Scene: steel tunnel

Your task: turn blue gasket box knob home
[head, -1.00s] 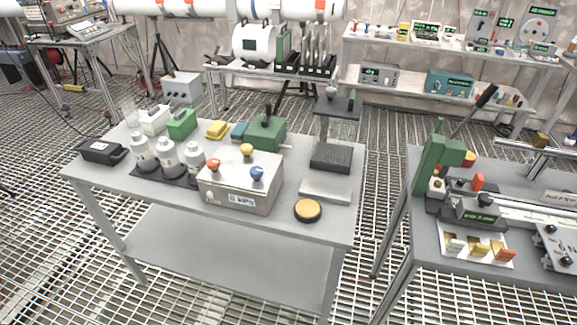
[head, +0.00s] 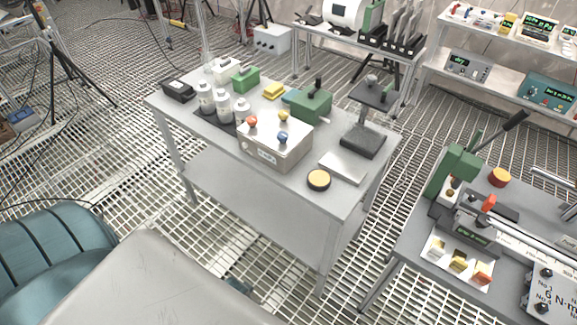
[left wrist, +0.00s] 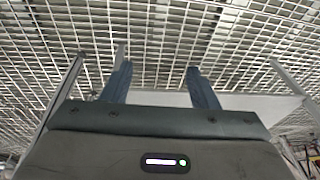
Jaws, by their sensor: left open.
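The gasket box (head: 262,152) is a pale grey box with an orange knob (head: 252,121), a yellow knob (head: 284,115) and a blue knob (head: 282,138) on top. It stands near the front edge of the grey table in the head view. The blue knob is nearest the front right; its turn angle is too small to read. My left gripper (left wrist: 160,84) is open and empty in the left wrist view, its two dark blue fingers apart over floor grating and a pale flat surface. The box is not seen in that view. My right gripper is not in view.
White bottles (head: 223,106) stand left of the box. A round yellow-topped pad (head: 318,180) and a flat grey plate (head: 343,167) lie to its right. A green device (head: 311,104) and a dark stand (head: 363,140) are behind. A second bench (head: 410,246) is at right.

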